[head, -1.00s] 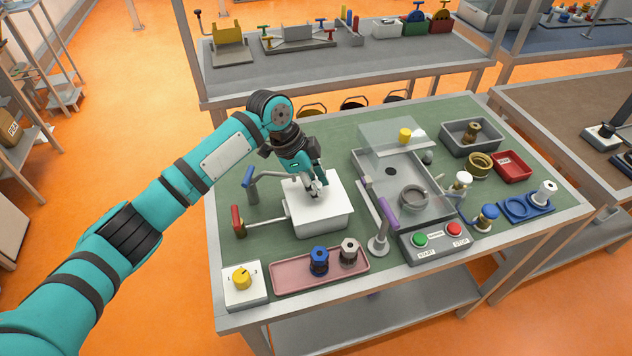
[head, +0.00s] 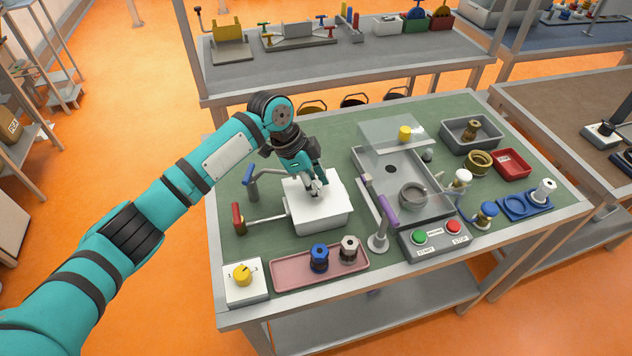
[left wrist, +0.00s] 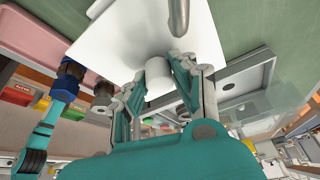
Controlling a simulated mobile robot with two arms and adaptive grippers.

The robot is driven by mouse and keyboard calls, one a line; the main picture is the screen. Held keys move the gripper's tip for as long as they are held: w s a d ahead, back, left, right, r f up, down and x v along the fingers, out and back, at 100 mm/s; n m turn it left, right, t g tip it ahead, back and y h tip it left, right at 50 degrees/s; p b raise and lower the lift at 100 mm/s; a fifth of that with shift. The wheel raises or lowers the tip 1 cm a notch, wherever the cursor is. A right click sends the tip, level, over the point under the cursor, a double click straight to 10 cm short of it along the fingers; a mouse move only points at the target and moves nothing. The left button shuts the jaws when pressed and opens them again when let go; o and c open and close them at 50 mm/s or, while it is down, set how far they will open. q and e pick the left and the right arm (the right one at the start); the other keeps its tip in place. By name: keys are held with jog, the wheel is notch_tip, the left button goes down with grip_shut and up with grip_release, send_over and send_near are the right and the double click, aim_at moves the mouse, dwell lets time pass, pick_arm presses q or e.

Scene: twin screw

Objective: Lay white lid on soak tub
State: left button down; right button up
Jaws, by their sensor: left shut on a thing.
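The white lid (head: 332,205) is a flat square plate lying over the top of the white soak tub (head: 322,222) at the left of the bench. It covers the tub's opening; whether it sits fully on the rim cannot be told. My left gripper (head: 315,188) is above the lid with its fingers shut on the lid's round knob. In the left wrist view, the fingers (left wrist: 162,74) flank the white knob (left wrist: 158,92), and the lid (left wrist: 130,40) spreads behind it. My right gripper is in neither view.
A blue-handled tap (head: 251,180) and a red-handled valve (head: 239,220) stand left of the tub. A pink tray (head: 295,277) with two spools lies in front. A grey basin (head: 370,165) with a clear cover and a purple-handled lever (head: 386,212) are to the right.

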pick_arm(q)
jog(key=c, duration=0.5)
grip_release()
jog(key=shift+r, duration=0.15)
jog(key=shift+r+p, duration=3.4)
jog(key=shift+r, duration=0.05)
jog(key=shift+f, duration=0.1)
